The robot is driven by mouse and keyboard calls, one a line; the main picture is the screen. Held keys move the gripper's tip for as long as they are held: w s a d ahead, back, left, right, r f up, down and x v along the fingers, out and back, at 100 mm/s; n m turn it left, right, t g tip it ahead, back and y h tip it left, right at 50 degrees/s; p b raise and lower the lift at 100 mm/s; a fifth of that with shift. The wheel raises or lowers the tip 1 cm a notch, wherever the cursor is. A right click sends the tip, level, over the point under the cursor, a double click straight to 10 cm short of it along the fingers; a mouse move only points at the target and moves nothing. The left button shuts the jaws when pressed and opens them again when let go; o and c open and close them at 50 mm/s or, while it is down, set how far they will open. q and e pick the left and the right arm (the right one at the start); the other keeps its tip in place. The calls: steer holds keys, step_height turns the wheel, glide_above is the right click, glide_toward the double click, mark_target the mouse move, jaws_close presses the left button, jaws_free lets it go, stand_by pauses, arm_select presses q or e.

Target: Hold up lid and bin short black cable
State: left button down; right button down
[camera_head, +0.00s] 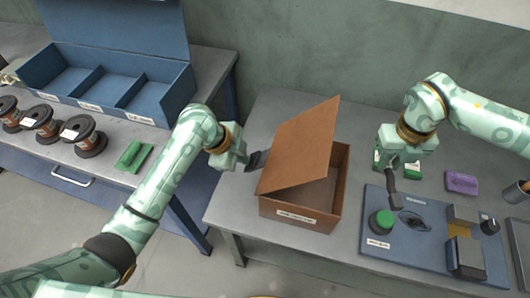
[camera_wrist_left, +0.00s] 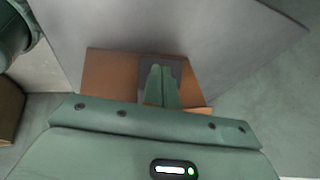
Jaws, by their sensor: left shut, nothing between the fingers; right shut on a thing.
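The brown bin (camera_head: 298,213) stands on the right-hand table. Its brown lid (camera_head: 302,143) is raised at a slant, leaving the bin partly open. My left gripper (camera_head: 257,160) is shut and empty at the lid's left side; I cannot tell whether it touches the lid. In the left wrist view its fingers (camera_wrist_left: 163,86) are together in front of the brown lid (camera_wrist_left: 108,75). My right gripper (camera_head: 394,200) is shut, fingers down, over the blue panel. At its fingertips lies a dark looped thing, apparently the short black cable (camera_head: 415,223); fine detail is too small to see.
The blue panel (camera_head: 375,258) carries a green button (camera_head: 382,221) and a metal block. A purple block (camera_head: 461,182) and a cup (camera_head: 517,191) lie right.

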arm_select(q)
steer(key=shift+f, duration=0.15)
steer(key=shift+s+d+f, duration=0.1)
steer(key=shift+d+f, duration=0.3)
steer(key=shift+f, duration=0.05)
arm_select(e)
steer(key=w+a, duration=0.3)
steer(key=a, duration=1)
stand_by(0.5)
steer(key=shift+w, duration=0.1)
steer(key=c, duration=0.7)
jaws_free()
steer(key=s+d+r, duration=0.1)
steer(key=d, duration=0.3)
steer(key=s+d+r, duration=0.1)
steer(key=d, duration=0.3)
steer(key=s+d+r, duration=0.1)
steer(key=d, duration=0.3)
steer(key=shift+d, duration=0.3)
